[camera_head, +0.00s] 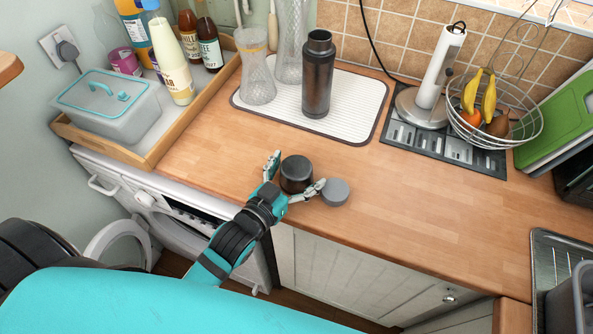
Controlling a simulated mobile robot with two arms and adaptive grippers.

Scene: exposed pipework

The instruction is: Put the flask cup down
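The flask cup (297,172), dark grey and short, stands on the wooden counter near its front edge. My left gripper (298,167) reaches in from the front left with its two fingers spread, one on each side of the cup. The fingertips look slightly apart from the cup's sides, and the cup appears to rest on the counter. The dark flask (317,80) stands upright on the ribbed drying mat behind, without the cup on it. A small grey round stopper (336,192) lies just right of the cup, close to the right finger. My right gripper is not in view.
A glass carafe (257,80) stands on the white drying mat (358,105). A wooden tray (150,150) with bottles and a lidded box is at left. A paper towel holder (440,70) and fruit basket (530,125) stand back right. The counter's right middle is clear.

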